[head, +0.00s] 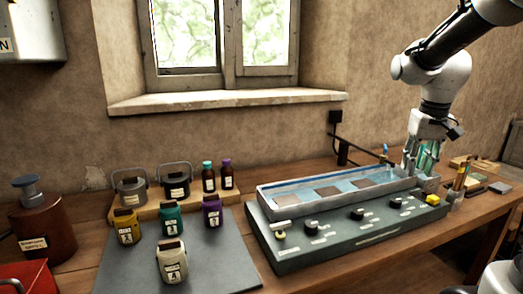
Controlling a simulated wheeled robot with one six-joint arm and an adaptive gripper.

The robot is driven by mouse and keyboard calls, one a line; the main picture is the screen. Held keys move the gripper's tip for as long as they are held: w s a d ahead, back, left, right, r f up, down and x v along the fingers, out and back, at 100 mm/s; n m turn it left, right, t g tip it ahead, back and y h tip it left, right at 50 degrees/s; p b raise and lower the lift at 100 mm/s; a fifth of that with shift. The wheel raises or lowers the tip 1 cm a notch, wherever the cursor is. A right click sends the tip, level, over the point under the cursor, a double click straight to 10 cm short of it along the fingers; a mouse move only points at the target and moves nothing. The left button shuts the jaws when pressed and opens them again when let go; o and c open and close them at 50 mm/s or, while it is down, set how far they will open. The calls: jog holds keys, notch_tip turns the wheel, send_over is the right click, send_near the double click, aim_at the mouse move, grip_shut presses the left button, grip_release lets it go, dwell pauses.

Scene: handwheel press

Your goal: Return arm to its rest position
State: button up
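My arm comes in from the upper right, and its gripper (412,168) points down at the right end of the long metal tray. The fingertips show small near the tray's end, in front of green glass-like items (429,155). I see no object clearly held. The picture does not show plainly how far apart the fingers are, or whether they touch the tray.
The grey tray (262,201) stands behind a control panel (300,252) with several knobs. Left are several labelled jars on a grey mat (215,270), lidded pots, small bottles and a brown canister (45,232). A window sill (225,101) is behind. Small blocks lie at the right.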

jog(key=s+a+n+t, duration=0.1)
jog(key=s+a, duration=0.3)
jog(key=s, duration=1.5)
jog(key=shift+r+t, duration=0.4)
jog(key=shift+t, duration=0.5)
jog(key=shift+s, duration=0.1)
dwell(5.1)
